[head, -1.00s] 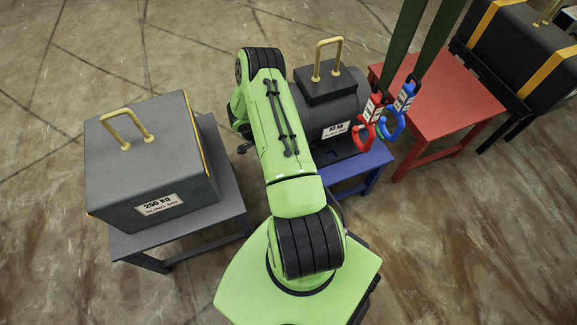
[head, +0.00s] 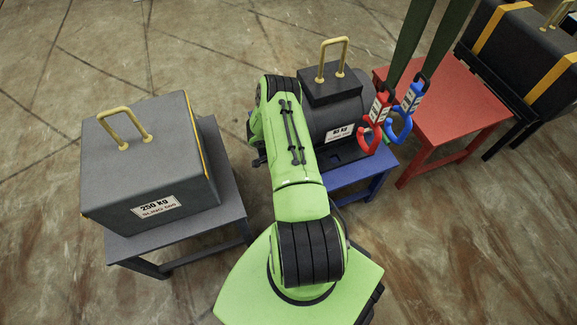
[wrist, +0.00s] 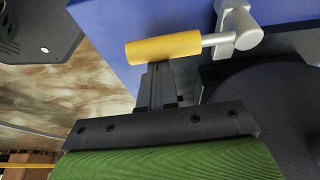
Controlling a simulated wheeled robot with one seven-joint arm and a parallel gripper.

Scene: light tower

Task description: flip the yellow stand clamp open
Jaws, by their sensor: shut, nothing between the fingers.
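The yellow clamp handle (wrist: 163,48) shows in the wrist view as a short yellow cylinder. A grey metal rod and pivot (wrist: 237,32) join it to the blue stand (wrist: 110,30). My gripper (wrist: 157,70) is shut and empty, with its fingertips right at the underside of the yellow handle in the picture. I cannot tell whether they touch it. In the head view the blue stand (head: 372,168) is partly behind my arm, and the clamp and my gripper are hidden there.
A dark motor (head: 335,112) with a yellow lifting handle sits on the blue stand. Red and blue hooks (head: 372,118) hang on green straps beside it. A grey 250 kg box (head: 150,165) stands on a table at left. A red table (head: 445,105) is at right.

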